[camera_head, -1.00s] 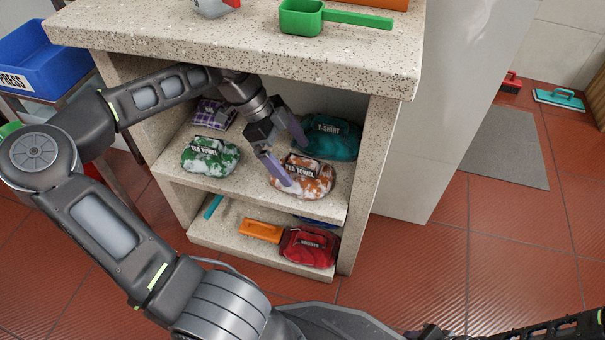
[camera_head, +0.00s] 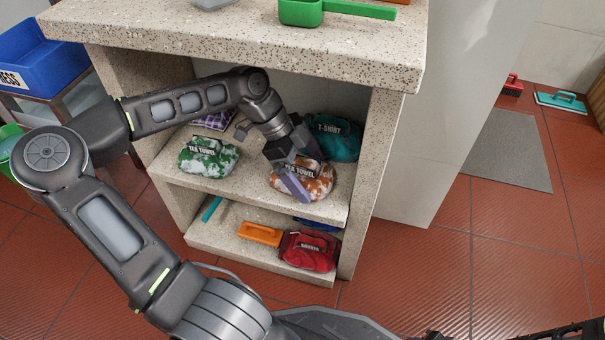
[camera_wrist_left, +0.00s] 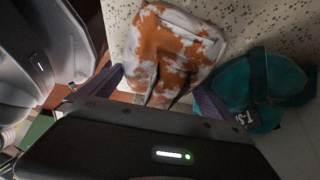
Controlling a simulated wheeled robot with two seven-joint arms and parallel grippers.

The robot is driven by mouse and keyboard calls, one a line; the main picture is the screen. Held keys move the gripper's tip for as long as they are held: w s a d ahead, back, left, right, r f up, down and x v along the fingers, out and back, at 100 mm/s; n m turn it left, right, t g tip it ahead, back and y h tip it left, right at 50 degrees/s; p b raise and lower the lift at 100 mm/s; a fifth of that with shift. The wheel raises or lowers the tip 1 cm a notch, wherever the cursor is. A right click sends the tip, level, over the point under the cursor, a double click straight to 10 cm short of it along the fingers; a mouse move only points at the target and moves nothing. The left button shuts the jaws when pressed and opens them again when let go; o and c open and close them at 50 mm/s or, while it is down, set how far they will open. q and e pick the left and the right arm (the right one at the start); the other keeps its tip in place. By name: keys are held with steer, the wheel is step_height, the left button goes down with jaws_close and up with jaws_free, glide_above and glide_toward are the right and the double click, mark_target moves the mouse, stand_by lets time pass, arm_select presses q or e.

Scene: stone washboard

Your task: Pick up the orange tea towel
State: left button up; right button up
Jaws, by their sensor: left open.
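The orange-and-white tea towel (camera_head: 318,185) is a folded bundle labelled "TEA TOWEL" on the upper shelf of the stone unit. In the left wrist view the orange tea towel (camera_wrist_left: 172,50) lies ahead, between the spread fingers. My left gripper (camera_head: 308,178) is open, with its purple fingers over and around the towel; one finger covers part of it in the head view. In the left wrist view my left gripper (camera_wrist_left: 158,88) has one finger on each side of the towel. I cannot tell whether the fingers touch it. My right gripper is not visible.
A teal T-shirt bundle (camera_head: 336,137) sits close behind the towel. A green tea towel (camera_head: 208,156) lies to its left. The lower shelf holds an orange brush (camera_head: 259,234) and a red bundle (camera_head: 309,251). The stone countertop (camera_head: 240,50) overhangs the shelf.

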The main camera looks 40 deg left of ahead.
mark_target(310, 162)
arm_select(q)
steer(key=shift+c, duration=0.3)
steer(key=c, duration=1.1)
steer(key=shift+r+p, duration=0.5)
steer(key=shift+r, duration=0.35)
step_height(310, 162, up, 2)
steer(key=shift+r+p, duration=0.15)
steer(key=shift+p, duration=0.55)
steer(key=s+d, duration=0.2)
steer(key=s, duration=0.3)
steer(key=s+d+b, duration=0.1)
steer(key=s+d, duration=0.1)
steer(key=s, duration=0.4)
steer(key=s+d, duration=0.2)
steer(key=s, duration=0.4)
steer(key=shift+f, duration=0.25)
